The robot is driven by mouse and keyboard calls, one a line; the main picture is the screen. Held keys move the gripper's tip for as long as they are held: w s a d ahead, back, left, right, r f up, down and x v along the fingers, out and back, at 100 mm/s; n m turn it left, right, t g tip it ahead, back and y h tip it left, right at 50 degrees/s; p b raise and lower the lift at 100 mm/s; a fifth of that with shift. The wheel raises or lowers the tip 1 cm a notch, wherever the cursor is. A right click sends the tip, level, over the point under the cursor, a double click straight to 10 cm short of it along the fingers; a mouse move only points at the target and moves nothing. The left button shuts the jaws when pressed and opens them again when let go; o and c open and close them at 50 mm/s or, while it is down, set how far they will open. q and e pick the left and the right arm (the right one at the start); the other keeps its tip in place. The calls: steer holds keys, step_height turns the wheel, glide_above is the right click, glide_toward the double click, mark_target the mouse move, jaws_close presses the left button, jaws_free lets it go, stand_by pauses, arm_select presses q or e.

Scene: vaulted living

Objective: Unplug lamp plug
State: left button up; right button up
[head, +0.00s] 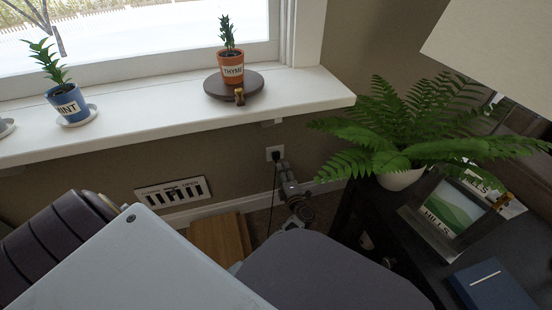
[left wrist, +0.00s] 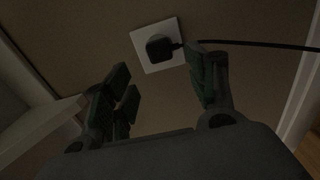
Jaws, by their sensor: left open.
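The black lamp plug (left wrist: 160,47) sits in a white wall outlet (left wrist: 147,67) in the left wrist view. Its dark cord (left wrist: 255,44) runs off to the right, past the tip of one finger. In the head view the outlet (head: 269,150) is under the window sill, and the cord (head: 272,207) hangs down from it. My left gripper (left wrist: 161,62) is open and empty, its fingers on either side of the plug's line. The right finger's tip appears close to the plug and cord; I cannot tell whether it touches. My right gripper is not in view.
Above is a white window sill (head: 150,128) with potted plants, including a thyme pot (head: 231,72) on a dark round stand. A wall vent (head: 172,193) is lower left. To the right, a dark table (head: 400,235) holds a fern (head: 395,125) and a picture frame (head: 447,215).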

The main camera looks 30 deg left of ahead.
mark_target(277, 158)
arm_select(q)
steer(key=shift+w, duration=0.1)
steer(key=shift+b+x, duration=1.1)
steer(key=shift+x, duration=2.8)
steer(key=shift+w+a, duration=0.35)
steer(key=shift+a, duration=0.05)
steer(key=shift+p, duration=0.3)
